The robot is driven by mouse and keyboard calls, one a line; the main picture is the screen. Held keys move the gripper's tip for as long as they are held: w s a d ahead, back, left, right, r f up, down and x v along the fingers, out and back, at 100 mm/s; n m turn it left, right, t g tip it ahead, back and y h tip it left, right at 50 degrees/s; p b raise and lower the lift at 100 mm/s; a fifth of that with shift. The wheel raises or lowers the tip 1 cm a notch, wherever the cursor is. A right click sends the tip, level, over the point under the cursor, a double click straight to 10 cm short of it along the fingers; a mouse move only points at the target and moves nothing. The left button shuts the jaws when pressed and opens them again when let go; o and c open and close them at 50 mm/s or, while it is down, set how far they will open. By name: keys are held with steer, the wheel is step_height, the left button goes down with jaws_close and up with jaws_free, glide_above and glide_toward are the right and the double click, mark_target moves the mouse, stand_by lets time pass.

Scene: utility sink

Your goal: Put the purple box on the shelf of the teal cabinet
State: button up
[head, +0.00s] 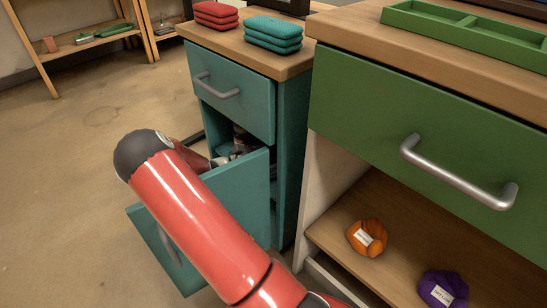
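The teal cabinet (292,120) stands mid-view, with its upper drawer (230,95) closed. Its lower teal door (245,190) stands open towards me, with a handle on it. My red arm crosses in front of the door and bends behind its top edge. My gripper (238,150) is a small dark shape at the opening of the lower compartment, mostly hidden by the door and arm. I cannot tell whether it holds anything. The shelf inside is mostly hidden. I see no clear purple box; a crumpled purple packet (443,290) with a white label lies at lower right.
Folded red cloths (215,14) and teal cloths (272,34) are stacked on the teal cabinet's top. A green cabinet (370,100) stands close on the right. An orange packet (367,238) lies on its open lower shelf (385,200). Floor at left is clear.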

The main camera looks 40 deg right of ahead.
steer(key=o, duration=1.1)
steer(key=shift+a, duration=0.1)
steer(key=p+v, duration=0.1)
steer(key=v, duration=1.1)
